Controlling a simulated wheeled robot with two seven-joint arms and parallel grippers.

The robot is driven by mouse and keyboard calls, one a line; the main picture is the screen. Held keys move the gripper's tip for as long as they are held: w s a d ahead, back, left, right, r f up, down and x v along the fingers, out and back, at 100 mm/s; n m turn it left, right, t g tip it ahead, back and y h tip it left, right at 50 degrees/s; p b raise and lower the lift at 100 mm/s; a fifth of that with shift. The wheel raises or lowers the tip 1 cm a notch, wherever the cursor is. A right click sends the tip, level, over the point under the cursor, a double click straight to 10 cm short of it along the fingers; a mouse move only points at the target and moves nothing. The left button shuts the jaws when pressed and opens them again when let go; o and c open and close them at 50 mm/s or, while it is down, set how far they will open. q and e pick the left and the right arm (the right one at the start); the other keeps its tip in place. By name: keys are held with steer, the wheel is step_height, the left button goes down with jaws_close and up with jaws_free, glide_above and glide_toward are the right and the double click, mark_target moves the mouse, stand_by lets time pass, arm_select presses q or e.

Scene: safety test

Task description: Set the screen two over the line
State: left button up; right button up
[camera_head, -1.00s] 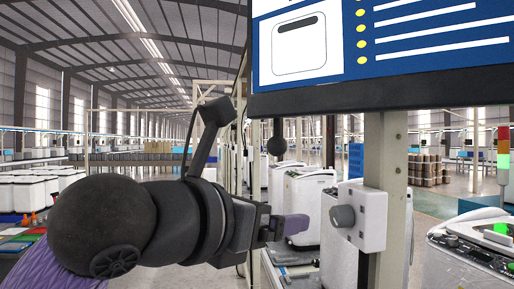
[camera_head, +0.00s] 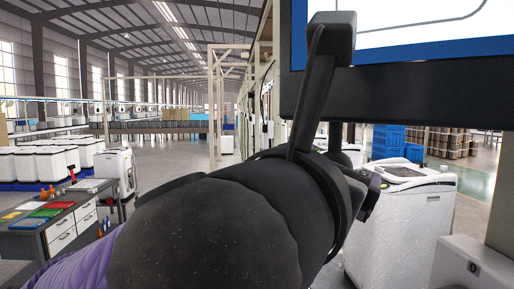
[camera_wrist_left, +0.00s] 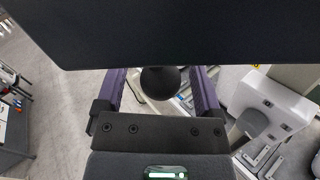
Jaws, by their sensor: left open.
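The screen (camera_head: 420,25) hangs at the upper right, its dark lower frame (camera_head: 430,97) above my left forearm. Its white and blue face is cut off by the picture edge. My left gripper (camera_head: 372,193) is below this frame, largely hidden behind my wrist. In the left wrist view my left gripper (camera_wrist_left: 161,72) is open, with a purple finger on each side of a round black ball knob (camera_wrist_left: 163,82). I cannot tell whether either finger touches it. A dark panel, apparently the screen's frame, fills the top of that view. The right gripper is not in view.
A pale post (camera_head: 504,200) and a grey box (camera_head: 468,265) stand at the right; the box's round knob (camera_wrist_left: 250,124) shows in the wrist view. A white machine (camera_head: 405,215) stands beyond my gripper. A workbench (camera_head: 30,243) with coloured trays is at the left.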

arm_select(q)
steer(key=shift+s, duration=0.1)
jaws_close()
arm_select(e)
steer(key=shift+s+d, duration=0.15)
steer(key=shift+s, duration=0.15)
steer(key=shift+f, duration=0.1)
